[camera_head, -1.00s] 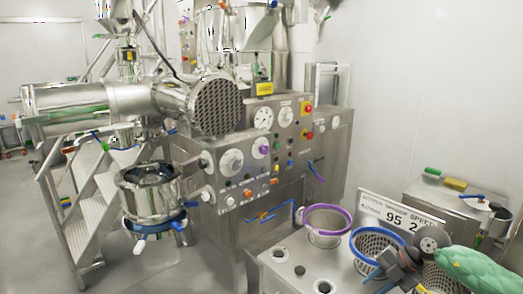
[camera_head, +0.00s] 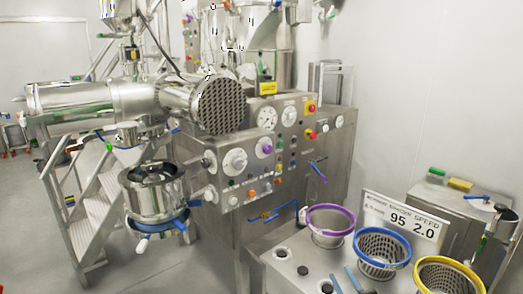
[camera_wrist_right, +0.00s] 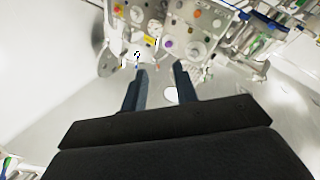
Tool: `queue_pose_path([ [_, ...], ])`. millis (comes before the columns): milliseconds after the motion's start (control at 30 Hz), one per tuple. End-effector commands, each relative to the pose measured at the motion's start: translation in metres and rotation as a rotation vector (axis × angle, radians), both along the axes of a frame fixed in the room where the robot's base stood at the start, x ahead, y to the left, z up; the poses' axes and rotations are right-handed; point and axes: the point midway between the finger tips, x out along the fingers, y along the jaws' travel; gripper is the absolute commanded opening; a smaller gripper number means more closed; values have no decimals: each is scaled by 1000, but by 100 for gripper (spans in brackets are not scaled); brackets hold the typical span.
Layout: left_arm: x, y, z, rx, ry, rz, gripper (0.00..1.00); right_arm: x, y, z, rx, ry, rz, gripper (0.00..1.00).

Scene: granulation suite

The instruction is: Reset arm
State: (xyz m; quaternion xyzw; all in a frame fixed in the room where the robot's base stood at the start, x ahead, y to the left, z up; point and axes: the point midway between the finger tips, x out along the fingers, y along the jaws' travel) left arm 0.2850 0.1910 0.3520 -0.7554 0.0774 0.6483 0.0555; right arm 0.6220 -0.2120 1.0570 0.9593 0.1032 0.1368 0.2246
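My right gripper (camera_head: 342,272) shows only as two blue-grey fingertips at the bottom edge of the head view, in front of the sieve-basket table. In the right wrist view its two fingers (camera_wrist_right: 160,68) stand apart with nothing between them, so it is open and empty. The control panel and floor show beyond the fingers there. The rest of my right arm is out of the head view. My left gripper and arm are not in view.
A steel table (camera_head: 283,272) holds a purple-rimmed basket (camera_head: 330,236), a blue-rimmed basket (camera_head: 382,268) and a yellow-rimmed basket (camera_head: 447,282). A sign (camera_head: 403,219) stands behind them. The control cabinet (camera_head: 235,215) and a steel bowl (camera_head: 152,198) are further left. Open floor lies at lower left.

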Motion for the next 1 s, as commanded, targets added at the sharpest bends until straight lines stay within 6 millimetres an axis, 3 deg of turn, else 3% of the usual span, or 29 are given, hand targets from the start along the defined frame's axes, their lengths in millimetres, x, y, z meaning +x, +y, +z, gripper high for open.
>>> queue_pose_path([
  [267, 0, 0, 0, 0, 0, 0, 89, -53, -37, -97, 131, 452, -325, 29],
  [500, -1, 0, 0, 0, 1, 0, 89, -139, -37, -180, 154, 915, -446, 29],
  [700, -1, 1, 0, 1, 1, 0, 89, -194, -27, -212, 145, 1162, -447, 29],
  [1000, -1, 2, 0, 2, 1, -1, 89, -253, -11, -234, 129, 1402, -406, 29],
])
